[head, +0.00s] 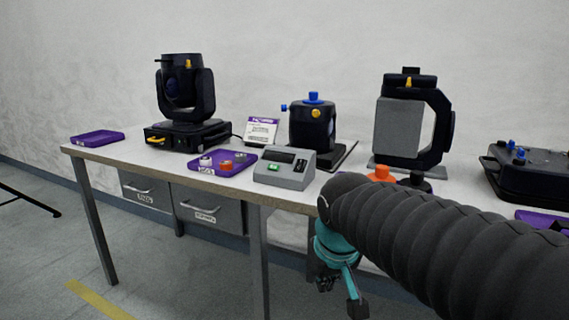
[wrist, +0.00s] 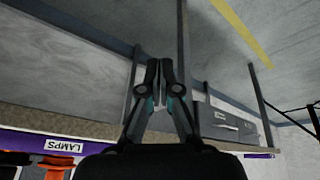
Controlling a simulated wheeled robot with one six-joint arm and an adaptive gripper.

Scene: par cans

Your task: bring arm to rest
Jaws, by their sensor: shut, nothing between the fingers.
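My arm, in a dark ribbed sleeve, reaches in from the lower right in the head view. My gripper (wrist: 160,68) is shut and empty in the wrist view, its two dark fingers side by side. In the head view the gripper (head: 350,290) hangs in front of the table's front edge, below the tabletop, beside the teal wrist joint. It appears apart from everything around it. The arm hides part of the table's right front.
The table (head: 120,150) carries a moving-head light (head: 185,95), a grey meter box (head: 284,168), a purple tray (head: 225,165) with small parts, a blue-topped unit (head: 312,125) and a yoke fixture (head: 410,120). Drawers (head: 210,208) hang underneath. Floor at left front is clear.

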